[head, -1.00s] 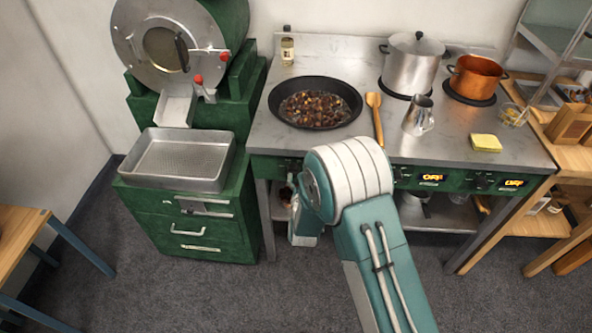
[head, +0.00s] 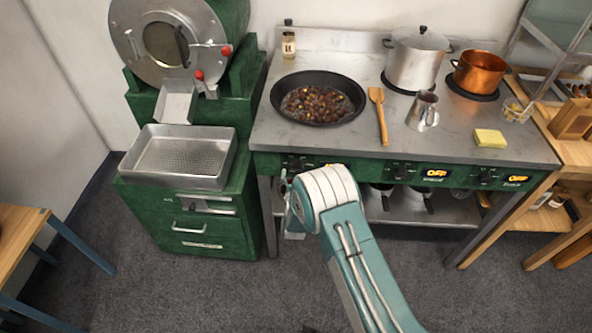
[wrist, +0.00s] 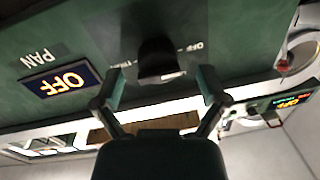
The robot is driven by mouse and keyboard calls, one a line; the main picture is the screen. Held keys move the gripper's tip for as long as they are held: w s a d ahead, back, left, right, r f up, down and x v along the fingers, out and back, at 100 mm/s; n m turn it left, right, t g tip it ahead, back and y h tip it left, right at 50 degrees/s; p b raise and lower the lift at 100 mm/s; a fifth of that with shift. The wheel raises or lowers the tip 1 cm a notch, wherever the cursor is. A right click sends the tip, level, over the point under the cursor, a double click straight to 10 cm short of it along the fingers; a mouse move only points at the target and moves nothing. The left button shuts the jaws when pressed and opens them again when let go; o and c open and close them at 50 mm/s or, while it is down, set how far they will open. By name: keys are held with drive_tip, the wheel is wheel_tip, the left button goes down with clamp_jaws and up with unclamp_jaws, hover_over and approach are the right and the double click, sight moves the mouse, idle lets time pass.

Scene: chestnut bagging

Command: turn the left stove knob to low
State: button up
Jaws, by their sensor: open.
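The left stove knob (head: 296,163) is on the green front panel below the pan's burner. In the wrist view the dark knob (wrist: 156,60) is just beyond my fingertips, roughly between them. My gripper (wrist: 160,88) is open and empty, its fingers spread to either side of the knob, not visibly touching it. Beside the knob, an upside-down display (wrist: 62,82) labelled PAN reads OFF. In the head view my arm hides most of my gripper and part of the left display (head: 330,166).
The black pan (head: 318,98) of chestnuts stands above on the stovetop. Two more knobs (head: 400,171) (head: 484,178) are along the panel to the right, with displays reading OFF. The green cabinet (head: 205,232) stands close on the left. A shelf (head: 425,207) is under the stove.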

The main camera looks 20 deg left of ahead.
drive_tip(key=shift+x, duration=0.8)
drive_tip(key=shift+w+d, duration=0.15)
drive_tip(key=c, duration=1.1)
drive_tip(key=shift+m, duration=0.4)
drive_tip(key=m, duration=0.5)
drive_tip(key=shift+m, duration=0.4)
drive_tip(key=m, duration=0.5)
drive_tip(key=shift+f+m+t+h, duration=0.1)
drive_tip(key=shift+m+t+h, duration=0.2)
drive_tip(key=shift+t+h, duration=0.1)
drive_tip(key=shift+d, duration=0.1)
